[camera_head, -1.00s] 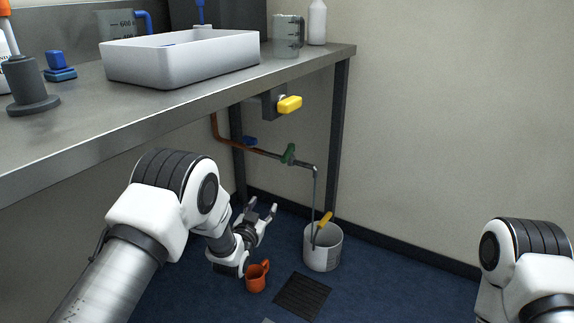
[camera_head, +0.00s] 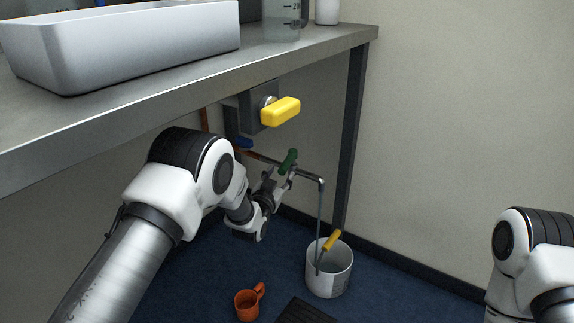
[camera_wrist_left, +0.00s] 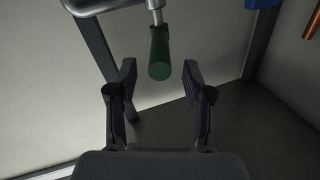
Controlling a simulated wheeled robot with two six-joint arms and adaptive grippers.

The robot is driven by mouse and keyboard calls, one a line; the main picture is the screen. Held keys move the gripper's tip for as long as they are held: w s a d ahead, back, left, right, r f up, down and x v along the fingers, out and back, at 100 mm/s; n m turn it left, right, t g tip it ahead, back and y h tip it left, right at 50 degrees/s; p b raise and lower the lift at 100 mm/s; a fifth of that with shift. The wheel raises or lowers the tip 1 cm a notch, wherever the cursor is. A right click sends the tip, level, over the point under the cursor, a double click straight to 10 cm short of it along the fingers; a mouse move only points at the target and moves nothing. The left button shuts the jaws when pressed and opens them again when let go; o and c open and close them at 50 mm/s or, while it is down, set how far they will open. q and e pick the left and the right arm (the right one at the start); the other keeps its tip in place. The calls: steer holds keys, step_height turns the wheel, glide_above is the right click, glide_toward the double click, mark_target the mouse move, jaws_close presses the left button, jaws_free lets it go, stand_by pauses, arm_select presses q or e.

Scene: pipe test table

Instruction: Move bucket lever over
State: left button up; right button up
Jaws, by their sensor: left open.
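The green lever (camera_head: 289,161) sits on the thin pipe under the bench. The pipe bends down into the white bucket (camera_head: 328,278), which has a yellow-handled object in it. My left gripper (camera_head: 278,180) is open just below and left of the green lever. In the left wrist view, the green lever (camera_wrist_left: 159,52) hangs with its lower end between the two open fingertips (camera_wrist_left: 159,72), with a gap on each side. Its exact depth between the fingers is hard to tell. My right arm shows at the right edge, but its gripper is out of view.
A yellow lever (camera_head: 281,111) on a grey box and a blue lever (camera_head: 244,142) are close by. The bench edge (camera_head: 200,90) is above, and a bench leg (camera_head: 351,140) is behind the pipe. An orange mug (camera_head: 247,304) and dark grate (camera_head: 303,312) are on the floor.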

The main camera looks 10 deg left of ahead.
mark_target(285, 166)
arm_select(q)
steer(key=w, duration=0.1)
steer(key=w+b, duration=0.1)
steer(key=w, duration=0.1)
steer(key=w+b, duration=0.1)
steer(key=shift+w+d+f, duration=0.25)
steer(key=shift+w+f, duration=0.05)
steer(key=shift+w, duration=0.1)
steer(key=shift+w+r, duration=0.2)
steer(key=shift+w, duration=0.1)
jaws_close()
steer(key=shift+w+a+m+g+h+p, duration=0.1)
steer(key=shift+a+m+g+h+p, duration=0.15)
steer(key=shift+a+m+h+p, duration=0.45)
steer(key=shift+w+m+g+h+p, duration=0.1)
steer(key=shift+m+g+h, duration=0.2)
steer(key=shift+h, duration=0.75)
steer(key=shift+w+a+m+g+h+p, duration=0.15)
steer(key=shift+a+m+h+p, duration=0.2)
steer(key=shift+m+h, duration=0.4)
arm_select(e)
steer(key=shift+f, duration=0.25)
arm_select(q)
steer(key=shift+s, duration=0.1)
jaws_free()
